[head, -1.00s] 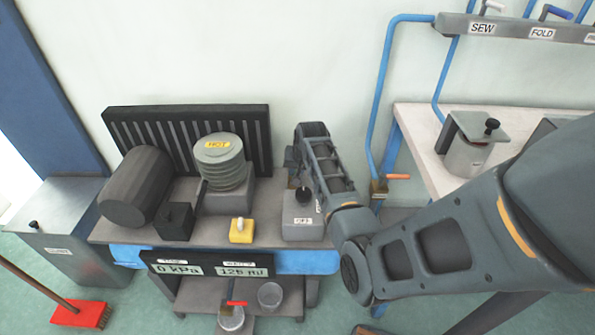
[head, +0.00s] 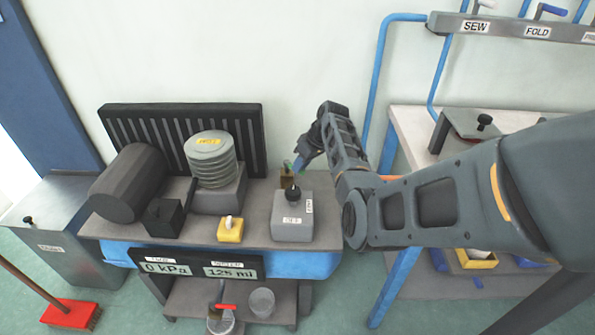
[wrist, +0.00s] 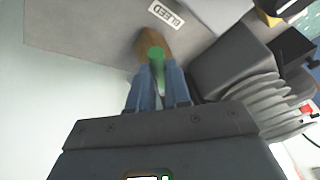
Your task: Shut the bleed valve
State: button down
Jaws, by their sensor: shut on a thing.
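The bleed valve (wrist: 151,41) has a small brass-brown body and a green handle (wrist: 156,55). A BLEED label (wrist: 166,14) lies on the grey bench top beside it in the wrist view. In the head view, the valve's brown body (head: 286,177) stands at the back right of the bench, behind a grey switch box. My gripper (wrist: 158,78) is shut on the green handle, with a blue finger on each side. It also shows in the head view (head: 298,163), reaching down from the right. The fingers hide part of the handle, so its exact angle is unclear.
The grey switch box (head: 292,222) with a black knob stands in front of the valve. A ribbed HOT boiler (head: 213,160), dark cylinder (head: 130,183) and yellow block (head: 231,230) are to the left. The display (head: 201,270) reads 0 kPa and 125 ml.

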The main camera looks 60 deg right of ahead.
jog(key=shift+w+d+f+n+g+y+b, duration=0.1)
jog(key=shift+d+n+g+y+b, duration=0.15)
jog(key=shift+d+n+y+b, duration=0.75)
jog(key=shift+w+d+r+n+g+y+b, duration=0.1)
jog(key=shift+d+n+g+b, duration=0.2)
jog(key=shift+n+b, duration=1.45)
jog(key=shift+w+d+f+n+g+y+b, duration=0.1)
jog(key=shift+d+n+g+y+b, duration=0.15)
jog(key=shift+d+n+y+b, duration=0.75)
jog(key=shift+a+n+h+b, duration=0.3)
jog(key=shift+h+b, duration=0.2)
jog(key=shift+b, duration=0.15)
jog(key=c, duration=1.1)
grip_release()
jog(key=shift+v, duration=4)
